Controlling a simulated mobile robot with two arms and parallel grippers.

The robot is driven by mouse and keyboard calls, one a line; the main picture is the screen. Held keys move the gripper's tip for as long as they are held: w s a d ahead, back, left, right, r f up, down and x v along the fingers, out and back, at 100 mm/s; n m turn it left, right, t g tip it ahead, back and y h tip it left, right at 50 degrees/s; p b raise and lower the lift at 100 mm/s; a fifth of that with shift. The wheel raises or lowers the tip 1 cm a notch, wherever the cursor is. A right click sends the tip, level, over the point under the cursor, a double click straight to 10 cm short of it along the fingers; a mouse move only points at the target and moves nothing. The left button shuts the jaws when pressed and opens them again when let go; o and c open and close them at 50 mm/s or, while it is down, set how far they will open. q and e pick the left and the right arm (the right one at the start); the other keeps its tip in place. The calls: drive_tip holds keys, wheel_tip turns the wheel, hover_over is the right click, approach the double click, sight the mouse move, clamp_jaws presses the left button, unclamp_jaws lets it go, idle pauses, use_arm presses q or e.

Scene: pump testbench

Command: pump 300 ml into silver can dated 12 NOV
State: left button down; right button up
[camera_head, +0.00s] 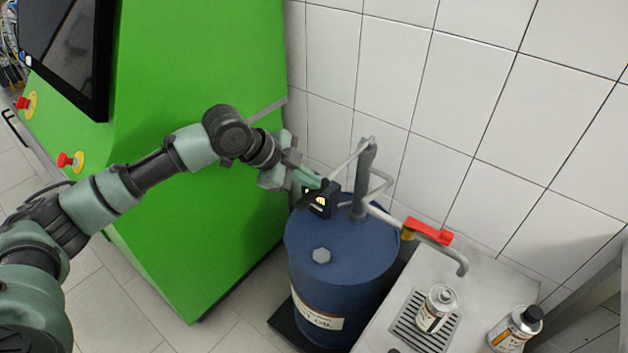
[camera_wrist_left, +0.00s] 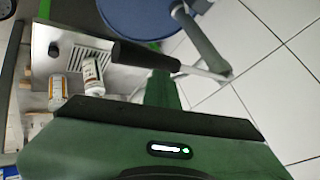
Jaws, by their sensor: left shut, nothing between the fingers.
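The blue drum (camera_head: 335,255) carries a hand pump (camera_head: 363,180) with a pale lever rod; the rod and its black grip (camera_wrist_left: 145,56) show in the left wrist view. My left gripper (camera_head: 314,182) is shut and empty, at the grip end of the lever, above the drum. I cannot tell whether it touches the grip. The spout has a red valve handle (camera_head: 428,230) and ends above the steel bench. A silver can (camera_head: 437,308) stands upright on the drain grate below the spout. A second can (camera_head: 515,328) with a black cap stands at right. No date is readable.
The green cabinet (camera_head: 200,80) stands close at left, and the tiled wall (camera_head: 480,100) is behind. The steel bench (camera_head: 440,265) has bare space behind the grate.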

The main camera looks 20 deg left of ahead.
sight(308, 202)
use_arm(q)
drive_tip(key=shift+s+a+f+b, duration=0.15)
drive_tip(key=shift+f+b, duration=0.35)
drive_tip(key=shift+f, duration=1.15)
drive_tip(key=shift+s+f+b, duration=0.2)
drive_tip(key=shift+f+b, duration=0.3)
drive_tip(key=shift+f, duration=1.1)
idle(2.2)
idle(0.5)
drive_tip(key=shift+w+d+r+p, duration=0.1)
drive_tip(key=shift+w+r+p, duration=0.1)
drive_tip(key=shift+r+p, duration=1.5)
drive_tip(key=shift+w+d+r+p, duration=0.1)
drive_tip(key=shift+w+r+p, duration=0.05)
drive_tip(key=shift+r+p, duration=1.6)
drive_tip(key=shift+w+r+p, duration=0.2)
drive_tip(key=shift+r+p, duration=1.45)
drive_tip(key=shift+r, duration=0.05)
